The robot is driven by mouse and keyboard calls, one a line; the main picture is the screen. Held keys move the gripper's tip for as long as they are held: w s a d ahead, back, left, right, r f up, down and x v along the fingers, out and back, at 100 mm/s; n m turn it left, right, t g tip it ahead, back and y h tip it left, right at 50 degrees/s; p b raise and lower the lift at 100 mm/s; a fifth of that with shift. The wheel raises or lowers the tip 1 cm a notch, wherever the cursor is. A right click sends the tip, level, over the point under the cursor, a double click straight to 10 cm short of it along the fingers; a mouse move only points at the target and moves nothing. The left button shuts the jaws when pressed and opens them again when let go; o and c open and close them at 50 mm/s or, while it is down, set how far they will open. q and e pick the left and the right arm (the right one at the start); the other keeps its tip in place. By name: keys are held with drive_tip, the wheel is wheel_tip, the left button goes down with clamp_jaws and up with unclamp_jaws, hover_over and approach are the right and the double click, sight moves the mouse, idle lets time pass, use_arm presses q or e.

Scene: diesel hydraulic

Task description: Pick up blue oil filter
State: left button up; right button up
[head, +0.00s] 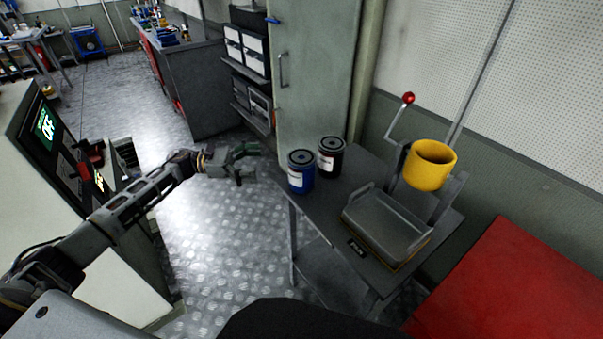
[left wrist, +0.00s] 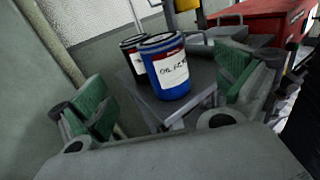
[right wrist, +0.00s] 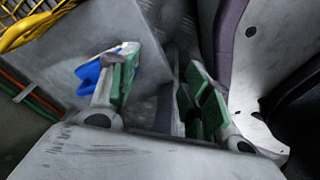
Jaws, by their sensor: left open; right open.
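The blue oil filter (head: 301,172) stands upright on the left end of a small grey table, with a white label on its side. It also shows in the left wrist view (left wrist: 170,72), labelled as an oil filter, between and beyond my open fingers. My left gripper (head: 248,163) is open and empty, a short way left of the filter and apart from it. A dark filter (head: 331,158) with a white label stands just behind and right of the blue one. My right gripper (right wrist: 160,90) is open in the right wrist view; the head view does not show it.
The grey table (head: 325,225) also carries a grey tray (head: 387,222) and a stand with a yellow cup (head: 430,165) and red-knobbed lever. A green-grey cabinet (head: 310,80) rises behind the filters. A red surface (head: 515,285) is at the lower right. A blue-and-white object (right wrist: 90,72) is near my right gripper's left finger.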

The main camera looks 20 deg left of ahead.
use_arm(q)
approach(302, 157)
drive_tip(key=w+d+f, duration=0.1)
drive_tip(key=d, duration=0.2)
drive_tip(key=shift+w+d+f+p, duration=0.2)
drive_tip(key=shift+w+d+p, duration=0.1)
drive_tip(key=shift+d+p, duration=0.3)
use_arm(e)
drive_tip(key=shift+s+d+f, duration=0.15)
drive_tip(key=shift+s+d, duration=0.1)
drive_tip(key=shift+s, duration=0.3)
drive_tip(key=shift+s+d+f, duration=0.15)
drive_tip(key=shift+s+d, duration=0.1)
drive_tip(key=shift+s, duration=0.25)
use_arm(q)
drive_tip(key=shift+d, duration=0.25)
use_arm(e)
drive_tip(key=shift+w+r, duration=0.15)
drive_tip(key=shift+w, duration=0.05)
